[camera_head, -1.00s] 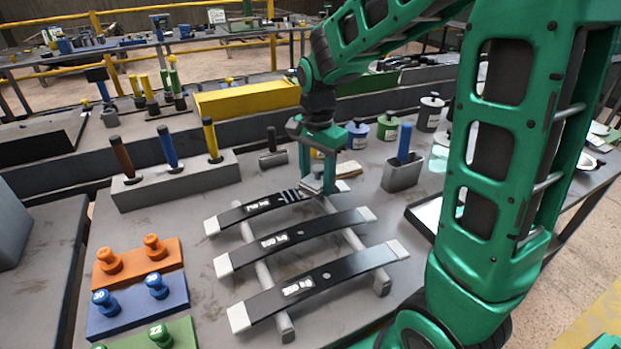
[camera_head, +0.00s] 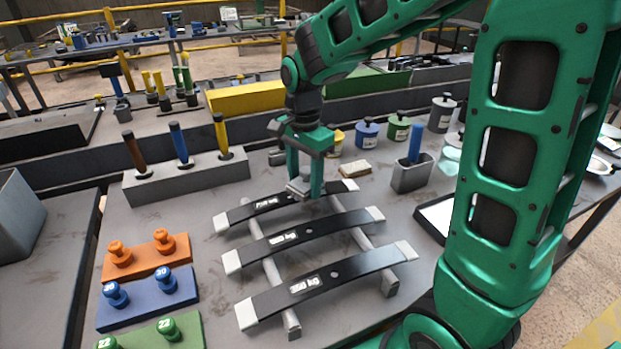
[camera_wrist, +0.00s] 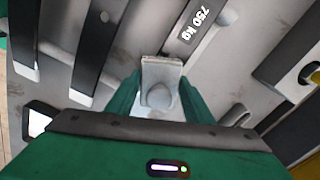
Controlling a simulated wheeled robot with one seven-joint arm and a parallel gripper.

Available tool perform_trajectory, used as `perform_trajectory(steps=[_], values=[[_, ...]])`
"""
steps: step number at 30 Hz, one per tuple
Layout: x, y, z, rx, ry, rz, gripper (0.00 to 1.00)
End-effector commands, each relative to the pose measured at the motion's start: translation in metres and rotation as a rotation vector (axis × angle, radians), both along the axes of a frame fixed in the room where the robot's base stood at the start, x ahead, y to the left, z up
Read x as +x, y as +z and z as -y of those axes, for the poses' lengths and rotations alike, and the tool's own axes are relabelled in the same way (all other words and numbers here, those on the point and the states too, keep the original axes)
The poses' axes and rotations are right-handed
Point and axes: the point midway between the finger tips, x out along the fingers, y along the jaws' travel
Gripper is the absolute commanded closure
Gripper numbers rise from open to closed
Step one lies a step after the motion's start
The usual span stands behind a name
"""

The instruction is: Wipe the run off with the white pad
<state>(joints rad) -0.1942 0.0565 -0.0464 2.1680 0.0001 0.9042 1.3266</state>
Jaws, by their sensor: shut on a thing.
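The white pad (camera_head: 297,187) is a small pale block, and its knob shows between my fingers in the wrist view (camera_wrist: 160,72). My gripper (camera_head: 304,190) is shut on it, over the rear leaf spring (camera_head: 240,212). This spring is a dark bar with pale ends, and its 750 kg label shows in the wrist view (camera_wrist: 200,20). The pad is at or just above the spring; I cannot tell whether they touch. The run is not visible; the pad and fingers hide that stretch of the spring.
Two more springs, middle (camera_head: 330,228) and front (camera_head: 345,268), lie in front across two grey rails (camera_head: 275,290). A tan block (camera_head: 355,169) lies behind right, near a grey holder (camera_head: 411,177) with a blue handle. Coloured weight trays (camera_head: 150,300) stand at the left.

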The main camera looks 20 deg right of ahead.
Motion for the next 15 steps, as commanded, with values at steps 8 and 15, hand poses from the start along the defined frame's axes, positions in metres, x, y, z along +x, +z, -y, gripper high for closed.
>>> perform_trajectory(steps=[8,15], values=[[0.000,-0.001,0.003,0.000,-0.002,0.000,0.71],[0.000,-0.003,0.020,0.000,-0.001,0.000,0.71]])
